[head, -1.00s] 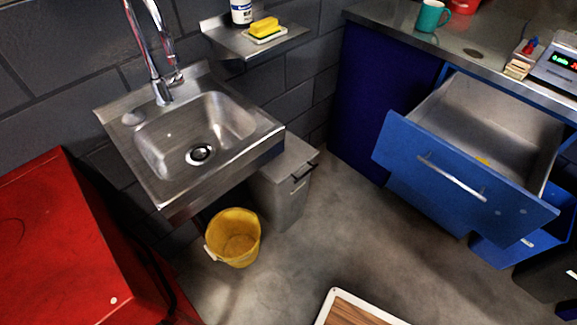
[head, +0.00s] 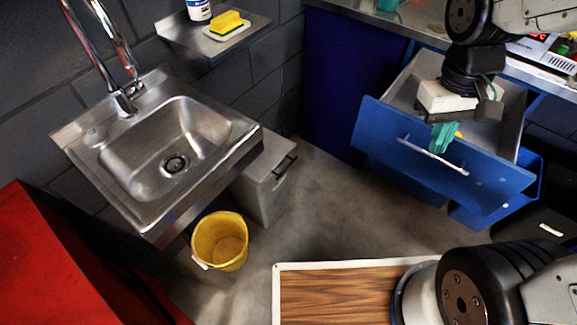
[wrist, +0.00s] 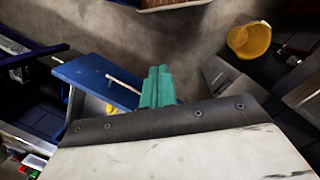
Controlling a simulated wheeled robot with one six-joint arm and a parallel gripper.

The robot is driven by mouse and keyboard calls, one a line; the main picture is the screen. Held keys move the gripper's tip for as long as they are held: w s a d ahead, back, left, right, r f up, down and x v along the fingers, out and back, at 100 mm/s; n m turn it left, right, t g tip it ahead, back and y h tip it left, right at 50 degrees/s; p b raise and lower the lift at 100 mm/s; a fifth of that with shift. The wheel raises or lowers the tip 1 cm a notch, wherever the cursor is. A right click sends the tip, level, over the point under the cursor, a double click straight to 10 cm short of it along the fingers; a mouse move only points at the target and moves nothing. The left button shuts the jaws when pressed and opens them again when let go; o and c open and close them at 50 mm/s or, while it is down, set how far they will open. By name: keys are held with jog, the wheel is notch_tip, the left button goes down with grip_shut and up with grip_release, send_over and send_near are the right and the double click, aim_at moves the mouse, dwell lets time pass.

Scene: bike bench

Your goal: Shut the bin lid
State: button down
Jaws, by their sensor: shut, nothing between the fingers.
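A grey bin (head: 262,190) stands on the floor under the right edge of the sink. Its lid (head: 273,154), with a black handle (head: 285,166), looks roughly flat on top. The sink hides part of the lid, so I cannot tell whether it is fully shut. My gripper (head: 440,148) has teal fingers pressed together, empty. It hangs in front of the open blue drawer, well to the right of the bin. The fingers also show in the wrist view (wrist: 158,72).
The blue drawer (head: 430,165) stands pulled out at the right. A yellow bucket (head: 220,241) stands on the floor just in front of the bin. The steel sink (head: 220,165) overhangs the bin. A wood-topped surface (head: 340,295) is at the bottom. Floor between bin and drawer is clear.

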jog(key=w+a+f+n+t, duration=0.15)
jog(key=w+f, duration=0.35)
jog(key=f, duration=0.6)
jog(key=w+a+f+n+t+y, duration=0.1)
jog(key=w+a+f+n, duration=0.15)
jog(key=w+f, duration=0.6)
jog(key=w+a+f+n+t, duration=0.1)
jog(key=w+a+f+n, duration=0.15)
jog(key=f, duration=1.15)
jog(key=w+a+f+n+t+y, duration=0.1)
jog(key=w+a+f+t+y, duration=0.15)
jog(key=a+f, duration=0.2)
jog(key=w+a+r+n+t+y, duration=0.2)
jog(key=w+a+y, duration=0.2)
jog(key=a+y, duration=0.25)
jog(key=w+a+f, duration=0.4)
jog(key=a+f, duration=0.3)
jog(key=f, duration=0.2)
jog(key=shift+w+f+h, duration=0.2)
jog(key=shift+w+h, duration=0.15)
jog(key=shift+h, duration=0.05)
